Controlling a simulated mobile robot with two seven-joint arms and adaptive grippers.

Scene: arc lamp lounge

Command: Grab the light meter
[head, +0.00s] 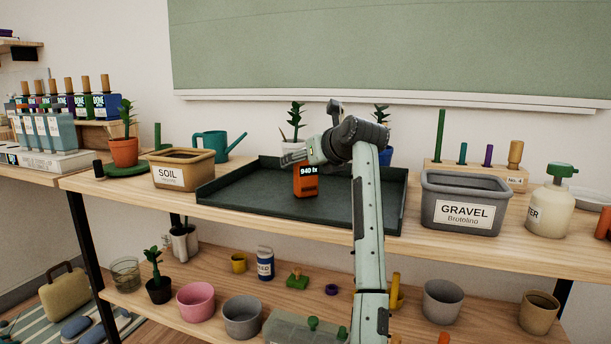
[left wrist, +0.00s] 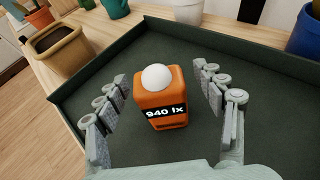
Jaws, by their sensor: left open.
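The light meter (head: 306,183) is a small orange box with a dark display reading "940 lx". It stands upright on the dark green tray (head: 232,187) on the upper shelf. In the left wrist view the light meter (left wrist: 163,103) shows a white dome on top. My left gripper (head: 290,158) is by the meter's upper left in the head view. In the left wrist view my left gripper (left wrist: 164,92) is open, with one finger on each side of the meter and gaps between. My right gripper is not in view.
A soil bin (head: 183,172) stands left of the tray, and a gravel bin (head: 462,205) stands right of it. A teal watering can (head: 210,145) and small potted plants (head: 293,132) stand behind. The tray floor around the meter is clear.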

